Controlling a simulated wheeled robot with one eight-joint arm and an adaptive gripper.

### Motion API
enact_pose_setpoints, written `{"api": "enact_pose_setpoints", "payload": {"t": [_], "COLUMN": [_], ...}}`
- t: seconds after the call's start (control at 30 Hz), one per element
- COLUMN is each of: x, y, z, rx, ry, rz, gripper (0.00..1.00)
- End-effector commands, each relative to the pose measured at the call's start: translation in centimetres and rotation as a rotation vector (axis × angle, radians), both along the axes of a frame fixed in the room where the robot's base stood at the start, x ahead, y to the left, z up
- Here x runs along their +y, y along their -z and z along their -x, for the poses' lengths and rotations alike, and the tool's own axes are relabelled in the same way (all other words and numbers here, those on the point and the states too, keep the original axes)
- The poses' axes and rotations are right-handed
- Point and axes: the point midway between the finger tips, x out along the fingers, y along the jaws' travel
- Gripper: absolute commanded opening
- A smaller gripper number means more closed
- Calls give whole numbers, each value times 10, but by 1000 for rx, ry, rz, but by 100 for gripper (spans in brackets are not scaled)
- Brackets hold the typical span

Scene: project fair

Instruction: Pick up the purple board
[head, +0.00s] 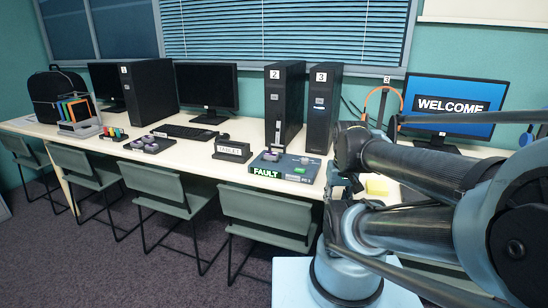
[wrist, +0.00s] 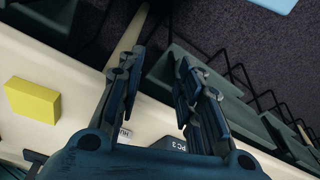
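I cannot make out a purple board for certain in either view. A rack (head: 78,126) at the far left of the table in the head view holds several thin upright boards (head: 72,108) in blue, orange and green; no purple one is clear at this size. My gripper (wrist: 158,92) is open and empty in the wrist view, its fingers apart above the table's edge. In the head view my arm is at the right, far from the rack, and hides part of the table.
The long table (head: 205,160) carries computer towers (head: 149,92), monitors and a keyboard (head: 183,131). A box lit FAULT (head: 297,172) is left of my arm. A yellow block (wrist: 32,100) lies beside my gripper. Several chairs (head: 270,215) line the front; carpet (head: 130,260) is clear beyond them.

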Motion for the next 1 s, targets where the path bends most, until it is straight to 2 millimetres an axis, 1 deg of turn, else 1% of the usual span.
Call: {"api": "enact_pose_setpoints", "payload": {"t": [0.07, 0.13, 0.17, 0.2, 0.27, 0.37, 0.47, 0.6, 0.67, 0.8, 1.0], "x": [0, 0, 0, 1, 2, 4, 8, 22, 28, 46, 79], "y": [0, 0, -4, -8, -13, -30, -54, -89, -102, -131, -164], "z": [0, 0, 5, 7, 3, -11, -30, -63, -77, -113, -165], "rx": [0, 0, -8, -10, -8, 1, 15, 34, 43, 63, 89], "ry": [0, -1, -3, -9, -27, -79, -158, -291, -348, -478, -666], "rz": [0, 0, 0, 1, 3, 10, 19, 33, 39, 53, 70], "gripper": [33, 47, 54, 57, 57, 57, 57, 57, 57, 57, 57]}}
